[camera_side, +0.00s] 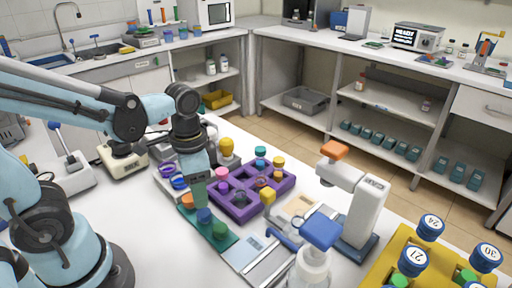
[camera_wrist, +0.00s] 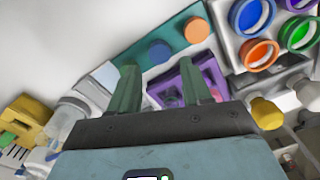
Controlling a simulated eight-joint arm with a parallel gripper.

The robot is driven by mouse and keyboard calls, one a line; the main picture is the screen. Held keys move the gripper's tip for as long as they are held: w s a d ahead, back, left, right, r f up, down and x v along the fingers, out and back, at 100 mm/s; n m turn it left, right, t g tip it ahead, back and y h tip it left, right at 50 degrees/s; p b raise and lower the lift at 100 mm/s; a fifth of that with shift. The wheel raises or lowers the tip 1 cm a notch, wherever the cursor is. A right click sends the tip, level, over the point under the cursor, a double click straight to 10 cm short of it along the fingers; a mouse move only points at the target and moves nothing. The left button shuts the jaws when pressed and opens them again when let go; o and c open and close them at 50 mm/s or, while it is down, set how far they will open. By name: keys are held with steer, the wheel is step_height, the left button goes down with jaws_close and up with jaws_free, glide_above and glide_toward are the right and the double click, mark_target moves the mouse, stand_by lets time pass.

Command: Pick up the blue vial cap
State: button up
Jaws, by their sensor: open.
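A blue vial cap (camera_side: 204,216) sits on the green strip-shaped rack (camera_side: 233,240), between an orange cap (camera_side: 187,201) and a green cap (camera_side: 220,230). In the wrist view the blue cap (camera_wrist: 159,51) shows on the teal rack, just beyond the fingertips and between their lines, with the orange cap (camera_wrist: 197,29) to its right. My gripper (camera_side: 199,192) points down above the rack, close over the blue and orange caps. In the wrist view its two green fingers (camera_wrist: 157,70) are apart with nothing held between them. The exact height over the cap is unclear.
A purple rack (camera_side: 235,210) with capped vials stands right behind the green rack. Coloured rings (camera_side: 179,182) lie in a tray to the left. A white device with an orange top (camera_side: 357,205) and a blue-capped bottle (camera_side: 312,265) stand to the right.

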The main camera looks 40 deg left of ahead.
mark_target(201, 212)
steer(key=shift+f, duration=3.05)
steer(key=c, duration=0.8)
